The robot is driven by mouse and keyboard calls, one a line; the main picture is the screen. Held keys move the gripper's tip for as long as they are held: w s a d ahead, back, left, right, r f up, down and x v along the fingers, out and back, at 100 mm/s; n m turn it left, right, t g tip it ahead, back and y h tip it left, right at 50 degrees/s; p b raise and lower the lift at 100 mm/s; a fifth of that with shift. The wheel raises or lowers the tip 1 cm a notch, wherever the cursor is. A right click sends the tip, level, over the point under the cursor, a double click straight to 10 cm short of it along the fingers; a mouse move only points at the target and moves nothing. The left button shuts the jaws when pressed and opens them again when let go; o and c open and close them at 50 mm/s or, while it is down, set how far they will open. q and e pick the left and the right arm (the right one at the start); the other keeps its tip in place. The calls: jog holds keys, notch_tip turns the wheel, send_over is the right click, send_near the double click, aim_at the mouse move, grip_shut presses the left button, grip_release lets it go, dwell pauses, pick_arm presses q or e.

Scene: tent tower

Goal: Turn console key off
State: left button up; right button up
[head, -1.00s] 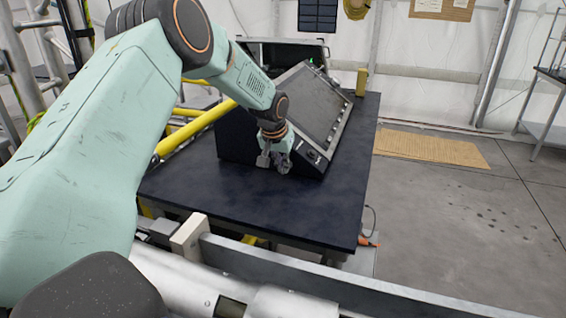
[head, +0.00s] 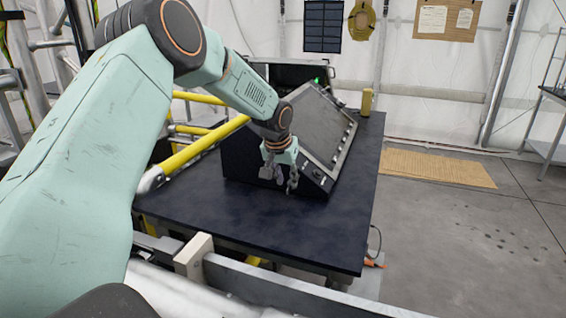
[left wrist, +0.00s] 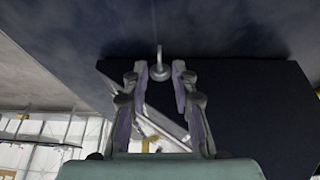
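The console (head: 322,125) is a dark box with a sloping screen and a row of buttons, standing on a dark table. My left gripper (head: 279,181) is at its near lower side, pointing down, with its fingers apart. In the left wrist view, a small grey round-headed piece with a stem, apparently the key (left wrist: 159,69), shows between the fingertips of the left gripper (left wrist: 160,72). Gaps show on both sides of it; I cannot tell its turn position. The key cannot be made out in the head view. My right gripper is not in view.
The dark table top (head: 250,225) is clear in front of the console. A yellow rail (head: 205,145) runs at the left, and a small yellow object (head: 367,101) stands at the table's back corner. A metal rail (head: 290,290) crosses the foreground.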

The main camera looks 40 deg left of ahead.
pick_arm(q)
jog(key=a+v, duration=0.1)
jog(key=v, duration=0.8)
jog(key=shift+d, duration=0.5)
jog(key=shift+f, duration=0.1)
